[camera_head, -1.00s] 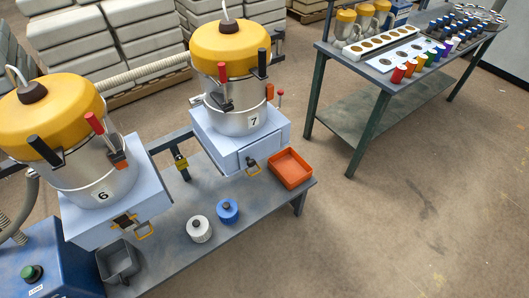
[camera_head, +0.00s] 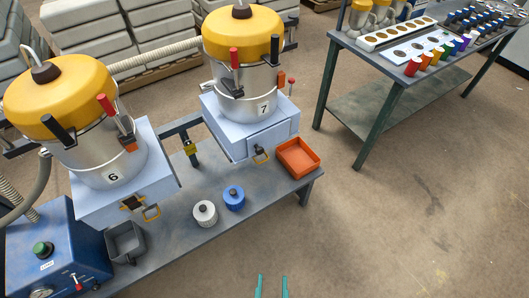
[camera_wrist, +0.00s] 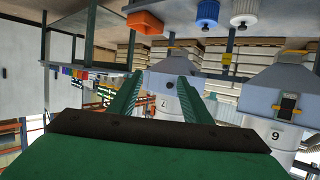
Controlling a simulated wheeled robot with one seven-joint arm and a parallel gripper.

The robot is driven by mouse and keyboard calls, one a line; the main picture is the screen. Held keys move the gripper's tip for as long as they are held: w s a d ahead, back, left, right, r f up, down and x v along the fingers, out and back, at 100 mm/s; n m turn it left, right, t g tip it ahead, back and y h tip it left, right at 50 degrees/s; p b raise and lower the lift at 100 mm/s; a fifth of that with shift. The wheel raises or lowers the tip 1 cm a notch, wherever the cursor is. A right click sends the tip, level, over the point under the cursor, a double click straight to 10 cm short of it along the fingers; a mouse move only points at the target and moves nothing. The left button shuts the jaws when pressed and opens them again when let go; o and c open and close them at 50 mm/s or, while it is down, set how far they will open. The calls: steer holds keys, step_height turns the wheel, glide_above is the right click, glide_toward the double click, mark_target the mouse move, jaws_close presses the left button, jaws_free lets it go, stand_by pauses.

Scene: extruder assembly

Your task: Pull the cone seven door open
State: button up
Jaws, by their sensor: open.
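Cone seven (camera_head: 245,80) is a steel vessel with a yellow lid and a "7" label, standing on a pale blue box (camera_head: 226,132). My gripper (camera_head: 271,283) is open and empty. Only its teal fingertips show at the bottom of the head view, well apart from the door. Both fingers (camera_wrist: 160,80) show in the wrist view.
Cone six (camera_head: 108,150) stands left on a similar box. An orange tray (camera_head: 297,157), a blue jar (camera_head: 234,198), a white jar (camera_head: 205,213) and a grey bin (camera_head: 125,242) sit on the bench. A second table (camera_head: 355,62) holds colored cups. The floor at right is clear.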

steer(key=w+f+g+y, duration=0.1)
steer(key=w+f, duration=0.7)
steer(key=w, duration=0.2)
steer(key=n+t+y, duration=0.2)
steer(key=n+y, duration=0.5)
steer(key=y, duration=0.3)
glide_toward(261, 152)
steer(key=x, duration=0.7)
steer(key=shift+w+a+r, duration=0.2)
steer(key=shift+w+a, duration=0.05)
steer(key=shift+w, duration=0.05)
jaws_close()
